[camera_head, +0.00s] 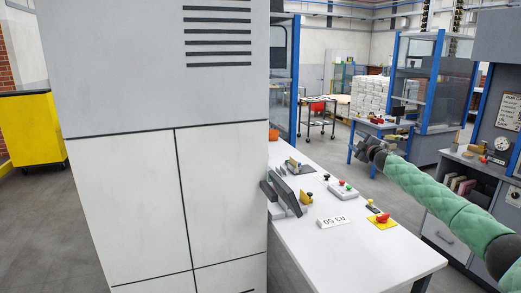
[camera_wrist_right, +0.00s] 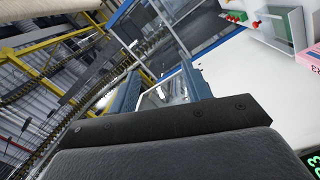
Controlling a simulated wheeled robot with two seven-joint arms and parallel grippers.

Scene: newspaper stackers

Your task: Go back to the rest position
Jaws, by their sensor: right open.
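My right arm, in a green padded sleeve, reaches in from the right in the head view. Its dark right gripper (camera_head: 368,150) is raised beyond the right side of the white table and appears apart from everything there. In the right wrist view the two blue-grey fingers (camera_wrist_right: 160,88) stand apart with nothing between them. The gripper is open and empty. My left gripper does not show in the head view.
A tall grey cabinet (camera_head: 150,90) fills the left and middle. The white table (camera_head: 330,245) beside it holds a button box (camera_head: 343,190), a red-and-yellow emergency stop (camera_head: 382,220) and a number plate (camera_head: 331,221). A grey workbench (camera_head: 450,215) stands at right.

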